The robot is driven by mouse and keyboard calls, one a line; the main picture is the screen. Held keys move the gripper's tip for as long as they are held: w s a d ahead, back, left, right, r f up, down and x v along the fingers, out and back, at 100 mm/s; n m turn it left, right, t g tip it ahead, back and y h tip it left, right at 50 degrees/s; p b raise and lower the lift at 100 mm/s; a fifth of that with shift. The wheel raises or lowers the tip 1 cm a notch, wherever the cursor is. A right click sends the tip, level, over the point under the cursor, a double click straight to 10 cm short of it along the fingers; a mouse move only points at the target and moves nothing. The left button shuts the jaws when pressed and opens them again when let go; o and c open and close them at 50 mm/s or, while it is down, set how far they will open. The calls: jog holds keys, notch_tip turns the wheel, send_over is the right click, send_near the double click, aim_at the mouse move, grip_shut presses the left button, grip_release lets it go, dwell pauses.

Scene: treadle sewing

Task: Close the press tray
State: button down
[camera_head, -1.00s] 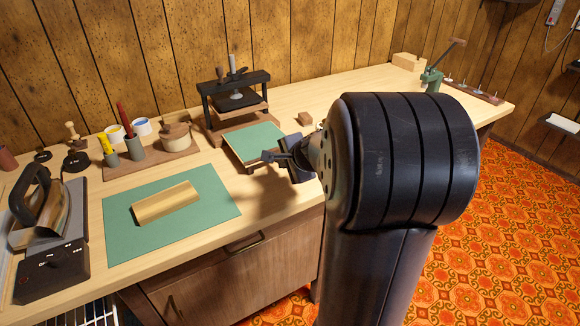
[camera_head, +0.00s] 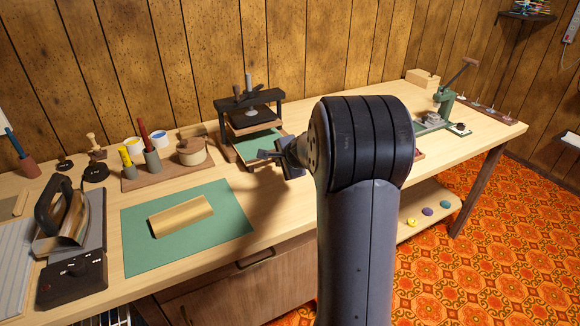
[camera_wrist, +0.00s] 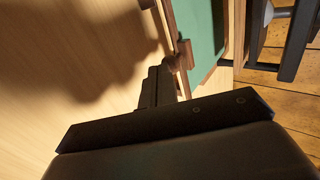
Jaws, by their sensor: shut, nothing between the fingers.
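The press (camera_head: 250,101) is a dark frame with a wooden platen and a screw on top, at the back of the bench. Its green-topped press tray (camera_head: 246,151) sticks partly out at the front. My gripper (camera_head: 266,154) is shut and empty at the tray's front edge. In the wrist view, the green tray (camera_wrist: 202,25) has a wooden rim and a small brown knob (camera_wrist: 181,56). The dark fingertips (camera_wrist: 163,72) are right beside the knob and seem to touch it. My arm hides part of the tray's right side in the head view.
An iron (camera_head: 65,215) is at far left. A green lever tool (camera_head: 445,98) stands at the right.

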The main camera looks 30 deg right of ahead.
aim_at(271, 151)
jog(key=w+p, duration=0.2)
jog(key=w, duration=0.4)
jog(key=shift+a+r+p, duration=0.1)
jog(key=shift+p, duration=0.2)
jog(key=shift+w+r, duration=0.1)
jog(key=shift+r, duration=0.05)
